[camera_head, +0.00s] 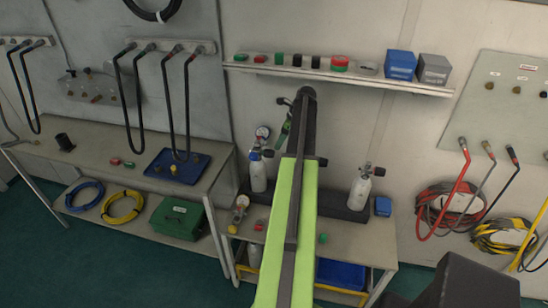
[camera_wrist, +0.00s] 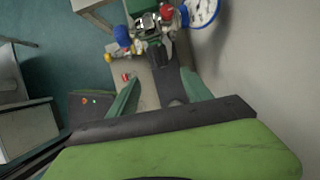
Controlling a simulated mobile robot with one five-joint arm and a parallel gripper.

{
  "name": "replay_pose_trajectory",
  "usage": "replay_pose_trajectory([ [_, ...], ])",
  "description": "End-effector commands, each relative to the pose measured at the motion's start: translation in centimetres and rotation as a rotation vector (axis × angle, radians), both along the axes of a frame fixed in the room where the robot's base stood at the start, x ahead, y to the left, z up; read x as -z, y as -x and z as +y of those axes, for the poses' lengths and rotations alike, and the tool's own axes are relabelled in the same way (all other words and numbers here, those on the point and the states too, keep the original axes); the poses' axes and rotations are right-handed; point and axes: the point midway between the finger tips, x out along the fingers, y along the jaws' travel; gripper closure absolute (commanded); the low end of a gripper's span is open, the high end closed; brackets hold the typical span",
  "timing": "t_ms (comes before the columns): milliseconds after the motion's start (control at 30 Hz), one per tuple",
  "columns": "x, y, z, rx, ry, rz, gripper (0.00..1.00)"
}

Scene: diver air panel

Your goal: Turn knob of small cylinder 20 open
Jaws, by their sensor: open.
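In the head view, a small white cylinder (camera_head: 258,176) stands left of my arm, with a valve and a round gauge (camera_head: 263,132) above it. A second small white cylinder (camera_head: 360,192) with a dark valve stands right of my arm. I cannot read a number on either. In the wrist view, a valve assembly (camera_wrist: 150,28) with metal fittings and a blue knob (camera_wrist: 122,36) lies ahead of my fingers, beside a large blue-rimmed gauge (camera_wrist: 203,10). My gripper (camera_wrist: 160,82) is open and empty, its green fingers spread, apart from the valve. My arm hides the middle of the bench.
A wall shelf (camera_head: 335,79) with small boxes runs above. Coiled red and yellow hoses (camera_head: 452,203) hang at right. The wall lies close on the right side of the wrist view.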

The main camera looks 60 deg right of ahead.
Motion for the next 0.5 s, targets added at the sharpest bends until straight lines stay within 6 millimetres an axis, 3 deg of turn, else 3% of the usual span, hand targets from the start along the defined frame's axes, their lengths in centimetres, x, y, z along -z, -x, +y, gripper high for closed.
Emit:
replay_pose_trajectory([
  [33, 2.1, -0.5, 0.2, -0.002, 0.001, 0.0, 0.42],
  [233, 6.3, -2.0, 0.7, -0.001, 0.0, 0.0, 0.42],
  [333, 7.6, -2.7, 0.9, -0.002, 0.001, 0.0, 0.42],
  [500, 8.0, -3.1, 1.0, -0.001, 0.001, 0.001, 0.42],
])
